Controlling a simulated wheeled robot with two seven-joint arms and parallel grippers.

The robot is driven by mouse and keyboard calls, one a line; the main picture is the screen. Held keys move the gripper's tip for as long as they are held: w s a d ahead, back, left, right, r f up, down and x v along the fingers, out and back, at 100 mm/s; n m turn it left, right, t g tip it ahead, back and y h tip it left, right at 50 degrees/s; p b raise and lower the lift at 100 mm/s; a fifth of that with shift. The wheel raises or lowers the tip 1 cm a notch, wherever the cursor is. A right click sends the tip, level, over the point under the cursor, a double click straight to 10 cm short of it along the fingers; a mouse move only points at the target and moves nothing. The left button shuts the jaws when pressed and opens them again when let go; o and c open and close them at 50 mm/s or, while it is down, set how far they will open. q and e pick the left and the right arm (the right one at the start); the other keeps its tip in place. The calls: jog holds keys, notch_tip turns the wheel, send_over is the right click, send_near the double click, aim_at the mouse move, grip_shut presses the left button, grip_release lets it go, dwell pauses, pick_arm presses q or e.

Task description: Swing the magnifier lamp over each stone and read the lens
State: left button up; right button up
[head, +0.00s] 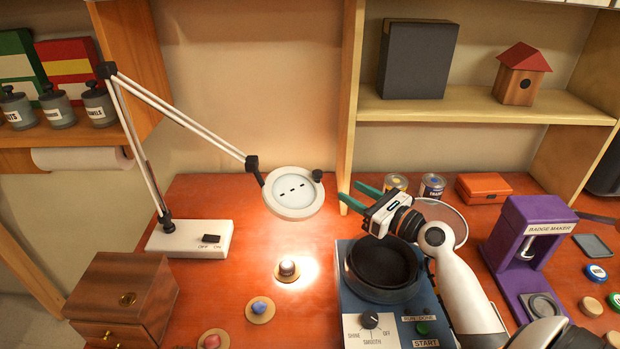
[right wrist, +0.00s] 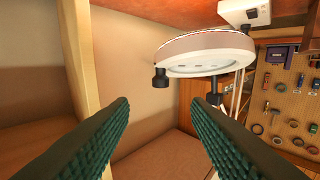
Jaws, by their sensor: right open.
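The magnifier lamp's round white head (head: 293,208) hangs over the table, with a few short dark dashes on its lens (head: 293,187). Its light falls on a dark stone (head: 287,267) on a round coaster. A blue stone (head: 259,306) and a red stone (head: 212,341) lie on coasters nearer me. The lamp's base (head: 190,239) with an OFF/ON switch stands at left. My right gripper (head: 347,190) is open and empty, just right of the head's black knob (head: 317,175), apart from it. In the right wrist view the lamp head (right wrist: 205,45) is beyond the open fingers (right wrist: 160,108). My left gripper is out of view.
A blue machine with a black bowl (head: 383,265) stands below my right arm. A purple badge maker (head: 530,240) and an orange box (head: 483,187) are at right. A wooden box (head: 125,295) is at left. A shelf upright (head: 349,110) rises behind the gripper.

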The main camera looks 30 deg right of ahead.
aim_at(321, 174)
pick_arm(q)
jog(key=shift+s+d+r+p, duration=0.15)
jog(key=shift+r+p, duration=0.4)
jog(key=shift+p, duration=0.05)
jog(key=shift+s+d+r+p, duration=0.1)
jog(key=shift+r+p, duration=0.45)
pick_arm(e)
jog(key=x, duration=1.2)
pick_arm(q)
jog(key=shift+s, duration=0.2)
pick_arm(e)
grip_shut()
